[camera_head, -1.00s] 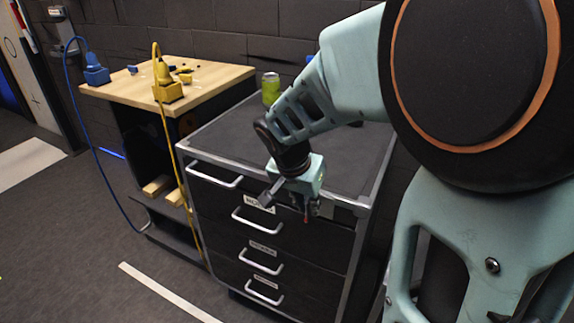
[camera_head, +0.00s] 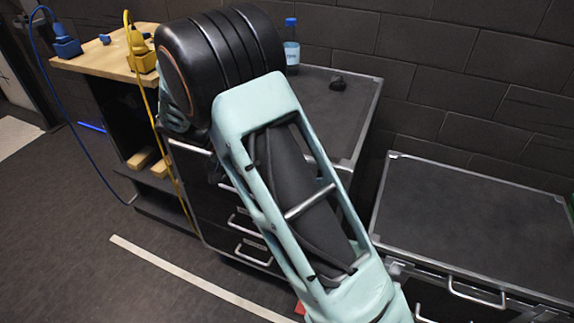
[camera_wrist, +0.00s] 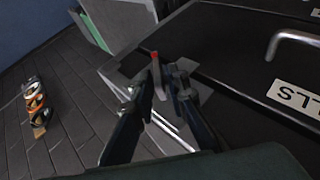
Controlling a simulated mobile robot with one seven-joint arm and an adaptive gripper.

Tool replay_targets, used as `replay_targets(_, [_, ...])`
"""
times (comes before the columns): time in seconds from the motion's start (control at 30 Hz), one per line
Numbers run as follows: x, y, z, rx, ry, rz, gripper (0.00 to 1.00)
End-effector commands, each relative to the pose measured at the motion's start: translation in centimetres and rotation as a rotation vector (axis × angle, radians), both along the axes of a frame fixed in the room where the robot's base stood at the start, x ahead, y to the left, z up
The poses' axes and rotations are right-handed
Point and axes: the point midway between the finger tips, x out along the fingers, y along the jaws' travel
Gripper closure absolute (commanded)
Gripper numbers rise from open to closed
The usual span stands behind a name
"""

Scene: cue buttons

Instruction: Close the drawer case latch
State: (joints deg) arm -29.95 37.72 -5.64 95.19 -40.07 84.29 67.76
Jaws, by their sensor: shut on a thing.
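The black drawer case (camera_head: 345,120) with metal edges stands behind my arm in the head view. In the wrist view its drawer front (camera_wrist: 245,60) lies to the right. My gripper (camera_wrist: 164,72) is at the case's edge in the wrist view; the arm hides it in the head view. Its two dark fingers are close together around a small piece with a red tip (camera_wrist: 154,54), which looks like the latch. The fingers cover most of it, so I cannot tell the latch's angle.
A drawer handle (camera_wrist: 290,40) and a white label (camera_wrist: 296,98) are near the gripper. A blue-capped bottle (camera_head: 291,50) stands on the case. A second case (camera_head: 470,220) is at right. A wooden-topped bench (camera_head: 95,62) with a yellow cable stands at left.

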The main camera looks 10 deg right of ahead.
Motion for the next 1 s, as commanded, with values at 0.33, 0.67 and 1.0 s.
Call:
replay_targets(0.33, [0.3,0.3,-0.7,-0.270,0.191,0.002,1.00])
replay_targets(0.67, [0.3,0.4,-1.2,-0.464,0.333,0.001,1.00])
replay_targets(1.0, [0.3,0.3,-1.2,-0.558,0.402,0.000,1.00])
